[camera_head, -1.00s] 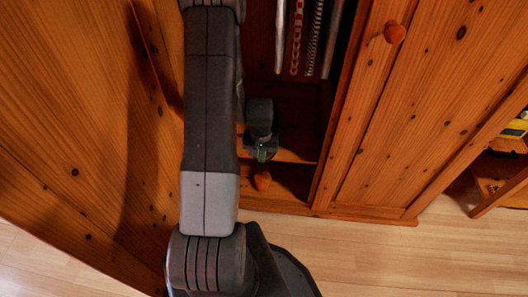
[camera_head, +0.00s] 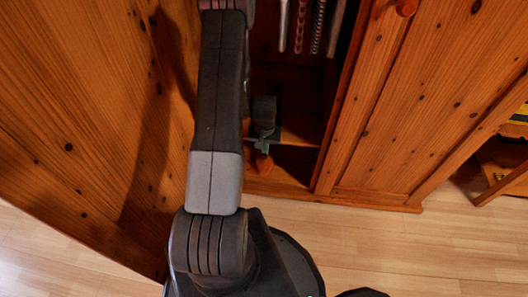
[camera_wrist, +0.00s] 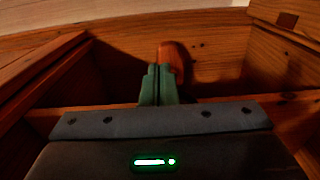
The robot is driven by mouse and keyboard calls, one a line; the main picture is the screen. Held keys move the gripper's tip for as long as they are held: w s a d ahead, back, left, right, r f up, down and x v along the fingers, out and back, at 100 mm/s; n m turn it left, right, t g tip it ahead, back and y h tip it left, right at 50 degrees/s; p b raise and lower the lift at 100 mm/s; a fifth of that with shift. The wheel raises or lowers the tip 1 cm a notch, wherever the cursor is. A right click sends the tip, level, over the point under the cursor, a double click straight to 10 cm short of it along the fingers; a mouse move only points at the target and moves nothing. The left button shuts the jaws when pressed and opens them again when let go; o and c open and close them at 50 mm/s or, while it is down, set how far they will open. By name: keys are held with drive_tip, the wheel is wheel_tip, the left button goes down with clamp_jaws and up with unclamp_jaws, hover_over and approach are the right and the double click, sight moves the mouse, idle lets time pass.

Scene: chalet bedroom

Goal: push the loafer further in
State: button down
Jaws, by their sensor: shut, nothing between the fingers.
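The loafer appears to be the small orange-brown thing (camera_head: 264,164) low in the open wardrobe (camera_head: 300,160), near its front edge. Only part of it shows. In the wrist view it (camera_wrist: 175,57) rises just beyond and slightly right of my fingertips. My gripper (camera_head: 262,147) reaches down inside the wardrobe. Its green fingers (camera_wrist: 157,72) are together and empty. They overlap the loafer's left side in the wrist view; I cannot tell whether they touch it.
A closed wardrobe door (camera_head: 400,110) stands to the right, a large wooden panel (camera_head: 70,130) to the left. Light floor (camera_head: 420,240) lies clear in front.

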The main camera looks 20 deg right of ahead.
drive_tip(key=shift+w, duration=0.1)
drive_tip(key=shift+w+d, duration=0.45)
drive_tip(key=shift+w, duration=0.25)
drive_tip(key=shift+w+d, duration=0.4)
drive_tip(key=shift+w, duration=0.25)
drive_tip(key=shift+s+a+b, duration=0.1)
drive_tip(key=shift+s+b, duration=0.05)
drive_tip(key=shift+b, duration=0.15)
